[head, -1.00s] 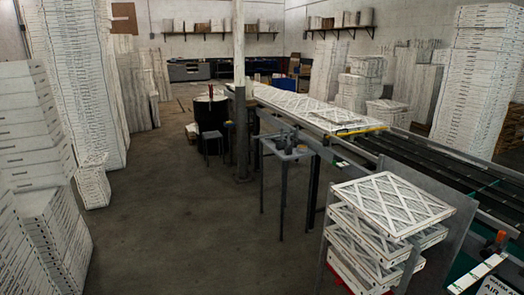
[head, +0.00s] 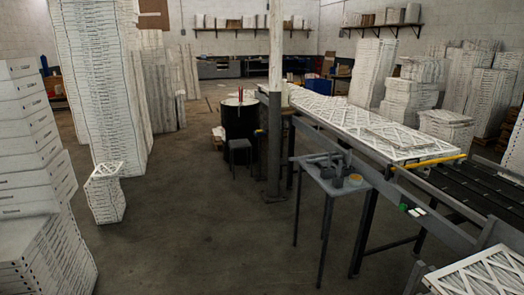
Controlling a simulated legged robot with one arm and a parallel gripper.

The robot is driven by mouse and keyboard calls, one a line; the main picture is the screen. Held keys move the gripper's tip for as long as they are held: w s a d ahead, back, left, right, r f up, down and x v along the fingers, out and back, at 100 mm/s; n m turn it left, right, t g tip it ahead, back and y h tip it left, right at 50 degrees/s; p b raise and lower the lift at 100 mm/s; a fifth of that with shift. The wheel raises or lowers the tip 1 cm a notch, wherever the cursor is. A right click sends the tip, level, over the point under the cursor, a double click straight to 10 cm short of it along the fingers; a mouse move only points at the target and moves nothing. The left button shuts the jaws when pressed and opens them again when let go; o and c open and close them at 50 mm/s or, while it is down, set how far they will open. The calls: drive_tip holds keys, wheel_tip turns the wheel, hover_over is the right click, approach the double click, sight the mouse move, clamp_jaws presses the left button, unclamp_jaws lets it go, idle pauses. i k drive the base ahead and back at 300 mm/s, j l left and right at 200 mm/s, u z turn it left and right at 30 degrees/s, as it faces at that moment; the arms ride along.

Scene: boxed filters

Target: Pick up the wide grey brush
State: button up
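I cannot make out a wide grey brush for certain in the head view. A small grey table (head: 320,176) stands right of the middle, beside the conveyor. My gripper is not in view.
A grey post (head: 275,140) and a black drum (head: 240,120) with a stool (head: 240,150) stand behind the table. The conveyor (head: 445,210) runs along the right, with filters (head: 350,122) on its far part. Tall filter stacks (head: 95,80) line the left. The middle floor (head: 190,220) is clear.

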sight(330, 155)
drive_tip(key=i+z, duration=0.1)
drive_tip(key=i, duration=0.5)
drive_tip(key=i+j+z, duration=0.15)
drive_tip(key=i, duration=0.5)
drive_tip(key=i+j+z, duration=0.1)
drive_tip(key=i, duration=0.5)
drive_tip(key=i+j+z, duration=0.2)
drive_tip(key=i+z, duration=0.2)
drive_tip(key=i+j+z, duration=0.25)
drive_tip(key=z, duration=0.15)
drive_tip(key=i+j+z, duration=0.55)
drive_tip(key=j+z, duration=0.2)
drive_tip(key=j, duration=0.15)
